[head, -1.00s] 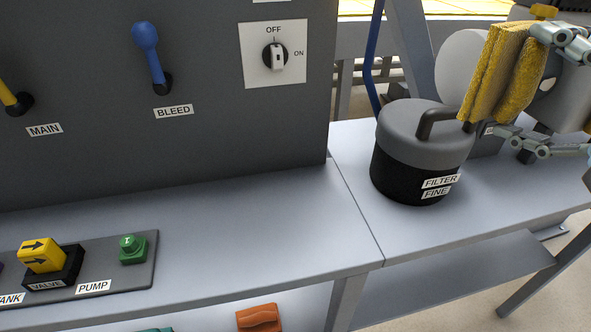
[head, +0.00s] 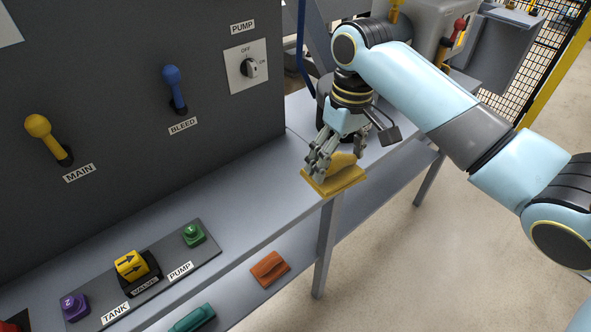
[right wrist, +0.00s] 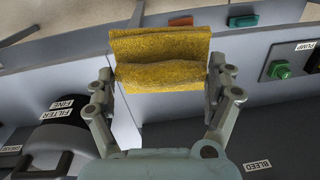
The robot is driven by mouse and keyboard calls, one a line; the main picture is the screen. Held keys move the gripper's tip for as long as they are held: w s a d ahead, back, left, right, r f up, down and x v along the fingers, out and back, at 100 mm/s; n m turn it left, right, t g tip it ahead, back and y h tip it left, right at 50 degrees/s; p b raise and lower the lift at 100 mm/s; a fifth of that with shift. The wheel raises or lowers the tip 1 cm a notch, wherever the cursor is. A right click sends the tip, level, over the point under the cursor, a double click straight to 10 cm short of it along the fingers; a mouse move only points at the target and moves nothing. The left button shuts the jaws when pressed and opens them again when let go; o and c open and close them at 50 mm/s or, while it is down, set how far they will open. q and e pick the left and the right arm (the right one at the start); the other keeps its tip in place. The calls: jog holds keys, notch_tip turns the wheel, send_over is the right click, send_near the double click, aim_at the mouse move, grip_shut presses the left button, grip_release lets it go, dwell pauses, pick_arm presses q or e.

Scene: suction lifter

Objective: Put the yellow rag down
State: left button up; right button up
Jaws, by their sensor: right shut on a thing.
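The yellow rag (head: 345,178) is at the front edge of the grey bench (head: 262,170), near the seam between two bench sections. My right gripper (head: 322,168) points down onto the rag and is shut on it. In the right wrist view the folded rag (right wrist: 160,62) spans the space between the two fingers (right wrist: 160,88). It looks low at the bench top, but I cannot tell whether it fully rests there. My left gripper is not in view.
A panel with yellow MAIN (head: 40,127) and blue BLEED (head: 173,88) levers stands behind the bench. The filter (right wrist: 62,142) is beside the gripper. A plate with a yellow valve (head: 131,264) and buttons lies left. An orange rag-like item (head: 268,269) is on the lower shelf.

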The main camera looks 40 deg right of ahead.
jog(key=shift+s+d+r+h, duration=0.3)
jog(key=shift+s+r, duration=0.05)
jog(key=shift+s, duration=0.2)
jog(key=shift+s+n, duration=0.15)
jog(key=shift+n, duration=0.15)
jog(key=shift+d+f, duration=0.1)
jog(key=w+a+f, duration=0.1)
jog(key=w+f, duration=0.1)
jog(key=w, duration=0.1)
jog(key=w+a+f, duration=0.1)
jog(key=w+f, duration=0.1)
jog(key=w, duration=0.2)
jog(key=w+a+f+b, duration=0.1)
jog(key=w+f, duration=0.2)
jog(key=w, duration=0.1)
jog(key=shift+w+a, duration=0.1)
jog(key=shift+w, duration=0.05)
notch_tip(320, 180, down, 3)
jog(key=shift+f, duration=0.15)
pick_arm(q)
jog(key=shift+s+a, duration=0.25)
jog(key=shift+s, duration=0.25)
pick_arm(e)
jog(key=shift+a+f, duration=0.1)
jog(key=shift+f, duration=0.1)
jog(key=o, duration=1.3)
jog(key=shift+o, duration=0.2)
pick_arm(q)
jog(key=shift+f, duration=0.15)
